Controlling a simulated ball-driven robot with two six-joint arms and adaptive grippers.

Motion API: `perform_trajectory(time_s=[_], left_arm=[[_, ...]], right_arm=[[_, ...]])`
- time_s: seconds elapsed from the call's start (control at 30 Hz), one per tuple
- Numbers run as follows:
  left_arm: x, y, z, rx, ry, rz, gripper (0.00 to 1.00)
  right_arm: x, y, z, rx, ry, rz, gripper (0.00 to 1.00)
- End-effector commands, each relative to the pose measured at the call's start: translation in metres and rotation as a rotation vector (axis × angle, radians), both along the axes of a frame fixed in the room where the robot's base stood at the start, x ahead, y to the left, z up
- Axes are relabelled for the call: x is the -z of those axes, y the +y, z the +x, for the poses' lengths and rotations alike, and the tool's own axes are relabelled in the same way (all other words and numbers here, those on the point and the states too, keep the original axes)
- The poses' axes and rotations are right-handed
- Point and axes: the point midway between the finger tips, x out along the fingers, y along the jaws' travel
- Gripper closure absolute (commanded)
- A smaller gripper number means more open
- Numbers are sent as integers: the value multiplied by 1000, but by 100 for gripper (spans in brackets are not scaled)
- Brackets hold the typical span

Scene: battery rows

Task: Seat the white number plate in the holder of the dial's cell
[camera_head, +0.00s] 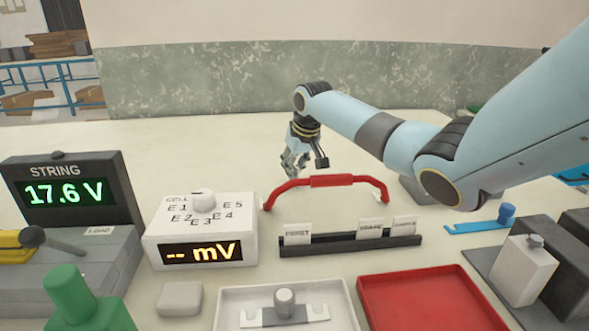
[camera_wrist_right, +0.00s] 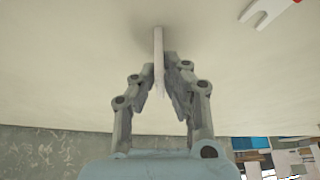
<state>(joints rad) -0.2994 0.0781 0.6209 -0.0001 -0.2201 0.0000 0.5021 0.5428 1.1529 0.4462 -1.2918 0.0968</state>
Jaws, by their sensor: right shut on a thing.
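My right gripper (camera_head: 293,163) is over the back middle of the pale table, beyond the red arched handle. In the right wrist view its fingers (camera_wrist_right: 160,80) are shut on a thin white plate (camera_wrist_right: 158,58), seen edge-on, so no number can be read; its far end is close to the pale surface. The plate is not clear in the head view. The white dial box (camera_head: 248,232) stands at centre left, with a knob (camera_head: 203,201), marks E1 to E5 and a "-- mV" display. Which mark the knob points to is too small to tell. I cannot make out the cell holders. My left gripper is not in view.
The red arched handle (camera_head: 331,181) and a black rack (camera_head: 350,244) with white labels stand at the middle. A white tray (camera_head: 229,297) and a red tray (camera_head: 420,300) lie in front. A "STRING 17.6 V" meter (camera_head: 70,193) is at left. A blue strip (camera_head: 468,228) lies at right.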

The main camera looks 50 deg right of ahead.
Motion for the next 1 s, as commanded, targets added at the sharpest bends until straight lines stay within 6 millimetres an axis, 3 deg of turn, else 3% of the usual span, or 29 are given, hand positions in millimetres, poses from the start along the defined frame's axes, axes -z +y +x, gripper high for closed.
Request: perform_trajectory(time_s=[0.13,0.2,0.33,0.63,0.77,1.0], left_arm=[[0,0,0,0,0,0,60],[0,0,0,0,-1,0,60],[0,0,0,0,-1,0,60],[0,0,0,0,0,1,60],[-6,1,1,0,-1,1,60],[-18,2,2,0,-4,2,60]], right_arm=[[2,0,0,0,0,0,100],[2,0,0,0,0,0,86],[2,0,0,0,0,0,69],[-1,0,0,0,-1,0,69],[-17,1,-6,-1,-2,-2,69],[-68,6,-25,-1,-3,-4,69]])
